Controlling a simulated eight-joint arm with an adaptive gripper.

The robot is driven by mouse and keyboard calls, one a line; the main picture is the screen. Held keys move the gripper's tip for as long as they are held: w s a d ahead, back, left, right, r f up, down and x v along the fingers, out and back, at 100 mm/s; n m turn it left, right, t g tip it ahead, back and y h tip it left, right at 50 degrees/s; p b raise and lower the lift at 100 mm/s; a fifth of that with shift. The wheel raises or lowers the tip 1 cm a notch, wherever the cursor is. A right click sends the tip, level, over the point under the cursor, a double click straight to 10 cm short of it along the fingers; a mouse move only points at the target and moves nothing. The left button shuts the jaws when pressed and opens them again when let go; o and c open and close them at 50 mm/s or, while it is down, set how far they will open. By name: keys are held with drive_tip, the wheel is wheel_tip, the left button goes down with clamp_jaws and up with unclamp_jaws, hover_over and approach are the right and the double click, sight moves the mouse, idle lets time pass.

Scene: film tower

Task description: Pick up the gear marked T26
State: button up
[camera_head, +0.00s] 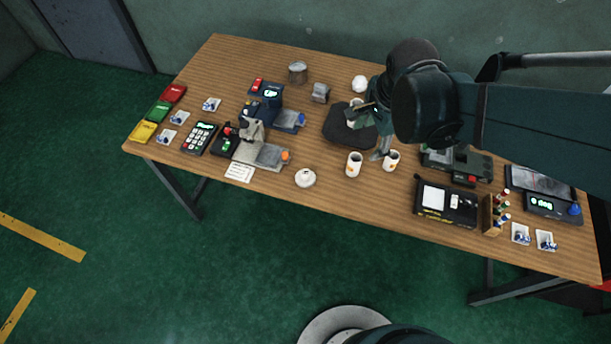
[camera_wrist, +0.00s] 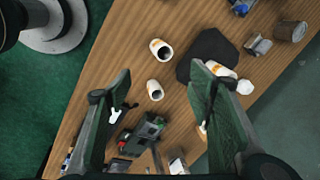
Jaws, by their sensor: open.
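I cannot make out a T26 mark or a clear gear in either view. My gripper (camera_head: 376,132) is over the table's middle, and its two green fingers stand wide apart in the wrist view (camera_wrist: 160,72) with nothing held. Two white cup-like cylinders with dark openings and orange marks stand nearby: one at left (camera_head: 354,164), also in the wrist view (camera_wrist: 161,49), and one at right (camera_head: 391,160), also in the wrist view (camera_wrist: 155,90). A third white cylinder (camera_wrist: 220,69) is by the dark mat (camera_wrist: 205,48), partly hidden by a finger.
Left on the wooden table (camera_head: 330,195) are a keypad device (camera_head: 199,137), coloured boxes (camera_head: 158,112) and small white trays. A metal can (camera_head: 298,72) and a white faceted object (camera_head: 360,84) stand at the back. Devices and a bottle rack (camera_head: 494,214) crowd the right.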

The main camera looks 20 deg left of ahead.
drive_tip(key=a+f+m+g, duration=0.1)
drive_tip(key=a+f+m, duration=0.4)
drive_tip(key=a, duration=0.4)
drive_tip(key=m+g+h, duration=0.1)
drive_tip(key=m, duration=0.1)
hover_over(305, 172)
drive_tip(key=f, duration=0.8)
drive_tip(key=shift+w+d, duration=0.25)
drive_tip(key=shift+d, duration=0.1)
drive_tip(key=shift+s+a+f+m+g, duration=0.15)
drive_tip(key=shift+a+f+m+g, duration=0.15)
drive_tip(key=shift+f, duration=0.05)
drive_tip(key=shift+f, duration=0.1)
drive_tip(key=shift+f, duration=1.2)
drive_tip(key=shift+s+f+b, duration=0.15)
drive_tip(key=shift+f+b, duration=0.65)
drive_tip(key=shift+f, duration=1.8)
